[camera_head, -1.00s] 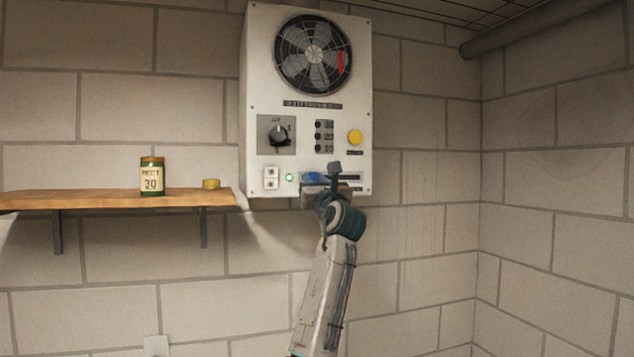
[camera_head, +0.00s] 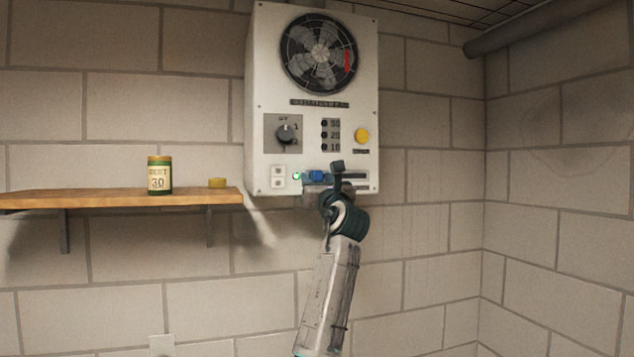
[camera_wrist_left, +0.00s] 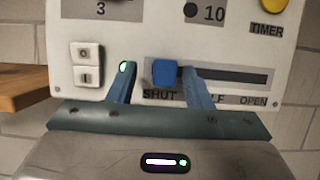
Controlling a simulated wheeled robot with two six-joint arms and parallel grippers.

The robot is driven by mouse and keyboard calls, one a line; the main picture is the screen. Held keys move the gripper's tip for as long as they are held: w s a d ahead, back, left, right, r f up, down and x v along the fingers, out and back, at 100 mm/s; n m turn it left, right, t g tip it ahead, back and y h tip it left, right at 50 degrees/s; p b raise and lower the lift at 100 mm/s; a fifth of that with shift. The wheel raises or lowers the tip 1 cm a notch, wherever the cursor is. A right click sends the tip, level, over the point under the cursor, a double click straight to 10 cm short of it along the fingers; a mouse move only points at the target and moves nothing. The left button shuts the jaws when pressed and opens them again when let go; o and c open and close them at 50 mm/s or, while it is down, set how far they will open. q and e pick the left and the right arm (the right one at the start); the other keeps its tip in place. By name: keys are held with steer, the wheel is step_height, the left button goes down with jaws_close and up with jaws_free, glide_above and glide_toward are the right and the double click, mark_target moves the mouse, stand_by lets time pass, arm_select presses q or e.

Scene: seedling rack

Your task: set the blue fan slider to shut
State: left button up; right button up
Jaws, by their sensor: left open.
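The blue fan slider (camera_head: 317,176) sits at the left end of its dark horizontal slot, low on the white control box. In the left wrist view the blue knob (camera_wrist_left: 165,72) stands above the word SHUT, and the slot runs right towards OPEN. My left gripper (camera_head: 326,180) is open at the slider. In the wrist view its fingers straddle the knob: the right finger is close beside the knob's right side, with contact not certain, and the left finger is apart, by the green light. My right gripper is not in view.
The white box (camera_head: 257,90) carries a fan (camera_head: 319,53), a dial (camera_head: 286,134), a yellow timer button (camera_head: 362,135) and a white switch (camera_head: 278,177). A wooden shelf (camera_head: 110,199) at left holds a jar (camera_head: 159,175) and a small yellow lid-like object (camera_head: 217,183). The right side is free.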

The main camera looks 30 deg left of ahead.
arm_select(q)
steer(key=b+v, duration=0.5)
steer(key=v, duration=0.5)
steer(key=shift+s, duration=0.2)
